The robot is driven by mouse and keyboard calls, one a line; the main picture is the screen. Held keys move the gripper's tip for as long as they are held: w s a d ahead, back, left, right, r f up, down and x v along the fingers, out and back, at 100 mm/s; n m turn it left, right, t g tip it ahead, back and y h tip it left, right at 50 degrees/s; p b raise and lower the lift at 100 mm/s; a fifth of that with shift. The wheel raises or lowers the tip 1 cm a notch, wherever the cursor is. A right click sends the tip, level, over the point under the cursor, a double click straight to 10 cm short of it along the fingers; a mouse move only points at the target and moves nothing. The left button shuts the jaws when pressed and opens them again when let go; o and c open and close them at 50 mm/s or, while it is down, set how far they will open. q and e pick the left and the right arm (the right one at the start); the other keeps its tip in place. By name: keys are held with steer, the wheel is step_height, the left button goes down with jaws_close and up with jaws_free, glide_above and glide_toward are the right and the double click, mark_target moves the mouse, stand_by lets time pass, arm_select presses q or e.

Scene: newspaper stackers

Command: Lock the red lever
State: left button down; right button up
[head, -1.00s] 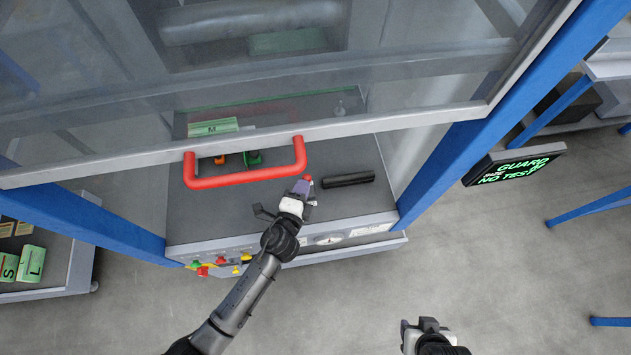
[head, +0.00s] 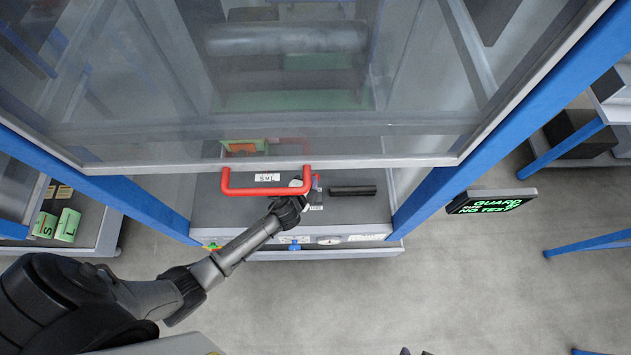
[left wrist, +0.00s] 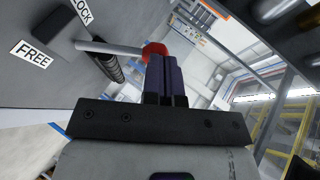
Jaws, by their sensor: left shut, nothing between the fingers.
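The lever shows best in the left wrist view: a pale rod with a red knob (left wrist: 154,49), beside a FREE label (left wrist: 31,54) and a partly cut-off LOCK label (left wrist: 82,11). My left gripper (left wrist: 165,78) is shut and empty, its dark purple fingers right at the knob; I cannot tell whether they touch. In the head view my left gripper (head: 312,187) is at the right end of the red guard handle (head: 265,191), and the lever is mostly hidden there. Only the top of my right gripper (head: 413,352) shows at the bottom edge; its jaws are hidden.
The clear guard panel (head: 270,140) hangs over the machine's grey bed. A dark bar (head: 352,190) lies right of my gripper. A sign (head: 492,201) reads GUARD and NO TEST. Blue posts (head: 425,215) flank the machine. Open floor lies in front.

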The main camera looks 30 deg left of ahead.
arm_select(q)
steer(key=shift+a, duration=0.15)
stand_by(0.3)
steer(key=shift+s+r+p, duration=0.1)
steer(key=shift+r+p, duration=0.1)
steer(key=shift+p, duration=0.15)
steer(key=p+v, duration=0.2)
steer(key=v, duration=1.1)
steer(key=shift+r, duration=0.5)
steer(key=shift+a, duration=0.1)
